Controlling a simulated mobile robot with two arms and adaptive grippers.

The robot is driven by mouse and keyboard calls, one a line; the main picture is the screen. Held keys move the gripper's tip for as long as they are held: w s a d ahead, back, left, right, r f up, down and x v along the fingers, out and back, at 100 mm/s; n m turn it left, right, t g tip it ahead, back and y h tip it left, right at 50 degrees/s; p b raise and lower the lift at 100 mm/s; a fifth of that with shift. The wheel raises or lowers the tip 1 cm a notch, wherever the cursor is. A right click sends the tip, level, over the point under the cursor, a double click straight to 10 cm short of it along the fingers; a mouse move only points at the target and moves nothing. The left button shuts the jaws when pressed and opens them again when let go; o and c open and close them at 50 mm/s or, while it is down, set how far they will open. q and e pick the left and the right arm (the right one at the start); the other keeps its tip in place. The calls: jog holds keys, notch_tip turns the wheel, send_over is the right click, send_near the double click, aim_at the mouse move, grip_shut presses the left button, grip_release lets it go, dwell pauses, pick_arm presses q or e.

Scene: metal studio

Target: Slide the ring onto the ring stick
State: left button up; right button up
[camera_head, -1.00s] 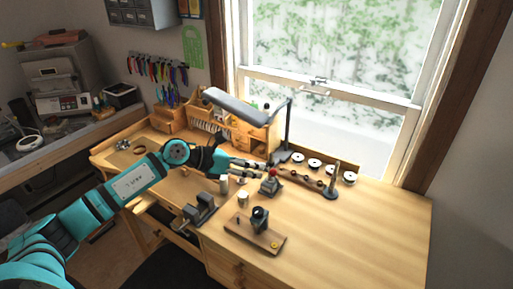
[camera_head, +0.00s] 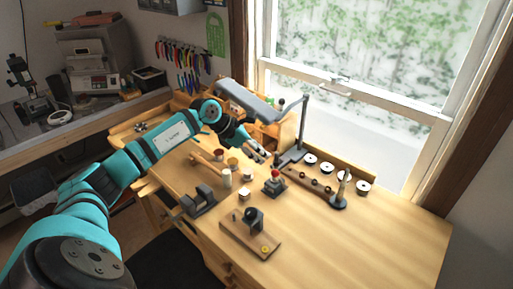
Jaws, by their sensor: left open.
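An upright tapered metal stick on a round dark base (camera_head: 339,200), which looks like the ring stick, stands on the right part of the workbench. I cannot make out a single ring with certainty; it is too small or hidden. A small grey block with a red top (camera_head: 275,182) stands left of the stick. My left gripper (camera_head: 261,154) is open, with its fingers pointing right, behind and left of the red-topped block and apart from the stick. Nothing shows between its fingers. My right gripper is out of view.
A wooden strip with several dark round spots (camera_head: 309,180) lies left of the stick. White discs (camera_head: 327,167) line the back edge. A lamp (camera_head: 303,125) rises behind my left gripper. The front right is clear.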

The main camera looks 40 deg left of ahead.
aim_at(274, 160)
pick_arm(q)
jog(key=x, duration=0.2)
jog(key=shift+w+d+f, duration=0.1)
jog(key=shift+w+d, duration=0.2)
jog(key=shift+b+x, duration=0.95)
jog(key=shift+x, duration=0.25)
jog(key=shift+w+f, duration=0.1)
jog(key=shift+f, duration=0.2)
jog(key=shift+w+d+f+b, duration=0.2)
jog(key=shift+w+f+b, duration=0.05)
jog(key=shift+b, duration=0.15)
jog(key=c, duration=0.8)
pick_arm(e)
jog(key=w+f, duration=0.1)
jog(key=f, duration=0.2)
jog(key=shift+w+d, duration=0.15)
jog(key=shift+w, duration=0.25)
